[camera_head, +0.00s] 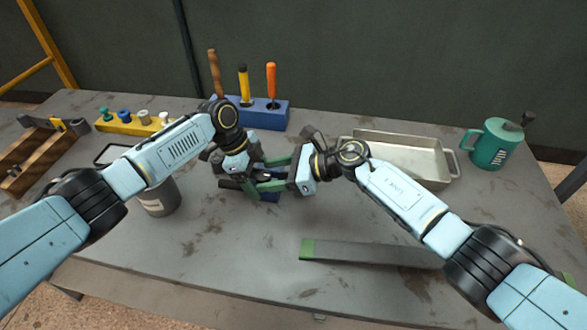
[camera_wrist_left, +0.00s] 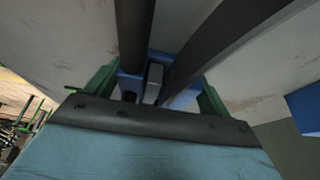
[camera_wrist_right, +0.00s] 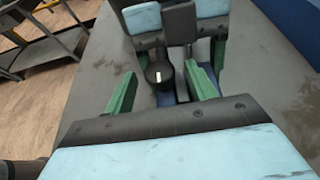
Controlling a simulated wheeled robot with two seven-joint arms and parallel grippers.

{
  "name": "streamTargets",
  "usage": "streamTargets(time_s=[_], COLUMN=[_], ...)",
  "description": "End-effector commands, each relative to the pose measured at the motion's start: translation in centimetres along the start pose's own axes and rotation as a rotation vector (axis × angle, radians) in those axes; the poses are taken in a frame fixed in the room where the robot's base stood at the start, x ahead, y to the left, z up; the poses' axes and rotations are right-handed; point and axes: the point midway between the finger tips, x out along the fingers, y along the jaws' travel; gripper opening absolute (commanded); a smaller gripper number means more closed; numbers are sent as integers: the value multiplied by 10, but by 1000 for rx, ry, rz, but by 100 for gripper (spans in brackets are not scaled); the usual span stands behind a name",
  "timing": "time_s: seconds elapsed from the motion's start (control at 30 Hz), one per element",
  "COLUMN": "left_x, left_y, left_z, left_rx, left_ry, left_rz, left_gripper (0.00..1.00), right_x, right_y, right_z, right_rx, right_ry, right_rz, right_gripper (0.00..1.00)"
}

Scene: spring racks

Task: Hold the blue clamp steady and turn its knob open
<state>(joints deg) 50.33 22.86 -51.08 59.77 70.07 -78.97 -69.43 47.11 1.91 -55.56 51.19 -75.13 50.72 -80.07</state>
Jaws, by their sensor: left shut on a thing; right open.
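The blue clamp (camera_head: 268,196) stands mid-table, mostly hidden by my two grippers. In the left wrist view its blue body (camera_wrist_left: 183,98) sits between the green fingers of my left gripper (camera_wrist_left: 155,92), which is shut on it. In the right wrist view a black knob (camera_wrist_right: 160,73) with a white mark faces me, with a bit of the blue body (camera_wrist_right: 167,99) below it. My right gripper (camera_wrist_right: 162,90) is open, with one green finger to each side of the knob and a gap visible. In the head view my right gripper (camera_head: 272,175) comes in from the right.
A blue block (camera_head: 262,112) with upright tools stands behind the clamp. A metal tray (camera_head: 452,163) and a green mug (camera_head: 490,148) are at right. A grey can (camera_head: 158,200) and a yellow rack (camera_head: 131,128) are at left. A green-ended grey bar (camera_head: 370,252) lies in front.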

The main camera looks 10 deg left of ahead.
Motion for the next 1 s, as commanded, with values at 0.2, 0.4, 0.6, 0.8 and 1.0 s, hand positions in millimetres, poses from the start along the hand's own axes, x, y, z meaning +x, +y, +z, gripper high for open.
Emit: streamTargets(time_s=[0.2, 0.4, 0.6, 0.8, 1.0], left_x=[-1, -1, -1, -1, -1], left_y=[-1, -1, -1, -1, -1], left_z=[-1, -1, -1, -1, -1], left_rx=[0, 0, 0, 0, 0], left_ry=[2, 2, 2, 2, 2], left_rz=[-2, -2, -2, -2, -2], left_gripper=[42, 42, 42, 42, 42], right_x=[-40, -82, -106, -111, -111], right_y=[-1, 0, 0, 0, 0], right_z=[-2, -2, -1, -1, -1], right_rx=[-1, -1, 0, 1, 1], right_ry=[2, 4, 2, 2, 2], right_rz=[-3, -2, 0, 0, 0], right_gripper=[56, 56, 56, 56, 56])
